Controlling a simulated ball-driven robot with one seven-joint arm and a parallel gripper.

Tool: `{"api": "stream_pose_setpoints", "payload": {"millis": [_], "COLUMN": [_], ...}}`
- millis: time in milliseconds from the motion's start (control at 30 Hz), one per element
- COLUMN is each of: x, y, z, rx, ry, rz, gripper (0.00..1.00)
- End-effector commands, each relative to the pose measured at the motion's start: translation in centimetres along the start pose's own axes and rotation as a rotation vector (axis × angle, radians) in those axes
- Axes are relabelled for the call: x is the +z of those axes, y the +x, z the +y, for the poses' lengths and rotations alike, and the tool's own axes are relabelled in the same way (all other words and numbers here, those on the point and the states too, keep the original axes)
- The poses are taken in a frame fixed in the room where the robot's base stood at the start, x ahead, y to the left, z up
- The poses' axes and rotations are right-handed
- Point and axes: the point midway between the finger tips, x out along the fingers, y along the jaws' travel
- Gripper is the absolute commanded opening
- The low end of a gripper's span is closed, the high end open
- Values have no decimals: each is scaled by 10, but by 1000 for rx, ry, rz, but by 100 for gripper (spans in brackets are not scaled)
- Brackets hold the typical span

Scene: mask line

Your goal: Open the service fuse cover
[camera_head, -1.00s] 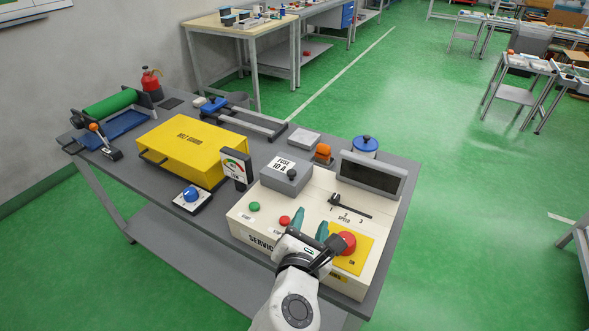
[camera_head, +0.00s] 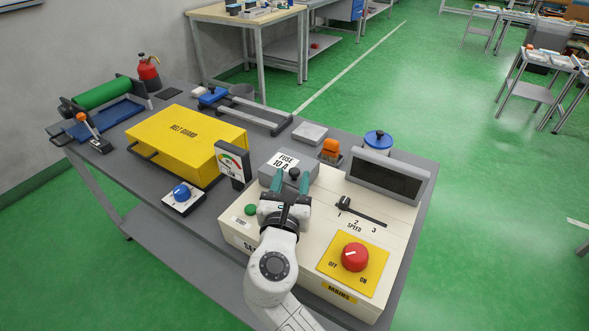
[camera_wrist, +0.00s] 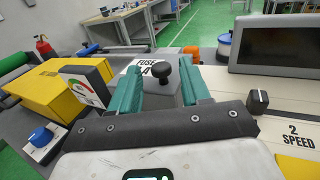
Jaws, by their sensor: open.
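The service fuse cover is a grey box lid labelled FUSE 10 A (camera_head: 283,163) with a small dark round knob (camera_wrist: 161,68) on it, at the back left of the cream control panel (camera_head: 366,203). The cover looks shut. My gripper (camera_head: 291,184) is open, its two teal fingers pointing at the cover. In the wrist view the knob shows between the fingers (camera_wrist: 160,90), seemingly beyond their tips. I cannot tell whether the fingers touch the cover. My gripper hides the cover's front part and some of the panel.
A gauge (camera_head: 232,163) stands close left of the cover. An orange lamp (camera_head: 331,149) and a dark display (camera_head: 388,178) stand to its right. The panel also bears a speed lever (camera_head: 345,204), a red mains knob (camera_head: 355,257) and a green button (camera_head: 251,210). A yellow belt guard (camera_head: 187,142) lies left.

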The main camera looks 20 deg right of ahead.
Motion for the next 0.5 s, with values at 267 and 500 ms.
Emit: {"api": "stream_pose_setpoints", "payload": {"millis": [267,500], "x": [0,0], "y": [32,36], "z": [0,0], "rx": [-1,-1], "ry": [1,2], "rz": [0,1], "gripper": [47,47]}}
